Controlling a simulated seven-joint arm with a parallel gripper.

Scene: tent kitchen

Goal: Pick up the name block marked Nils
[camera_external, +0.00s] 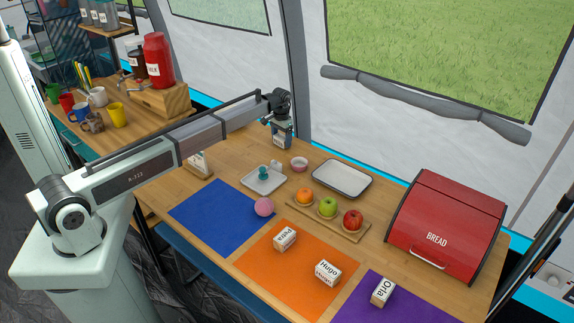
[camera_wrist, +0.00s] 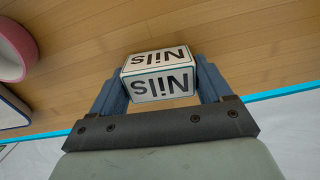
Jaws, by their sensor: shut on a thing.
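In the wrist view, the white name block marked Nils (camera_wrist: 160,75) sits between the two blue-grey fingers of my gripper (camera_wrist: 160,88). The gripper is shut on it, with one finger on each side. The name shows on two of its faces, upside down in this view. In the external view, my gripper (camera_external: 282,138) is at the far side of the wooden table, left of a small pink bowl. The block is small and partly hidden there. I cannot tell whether it touches the tabletop.
Other name blocks lie on the orange mat (camera_external: 262,277) and the purple mat (camera_external: 365,310), one marked Hugo (camera_external: 329,270) and one Orla (camera_external: 383,291). The pink bowl (camera_external: 299,164), an empty white tray (camera_external: 342,179), fruit and a red bread box (camera_external: 445,228) stand nearby. The blue mat (camera_external: 215,215) is mostly clear.

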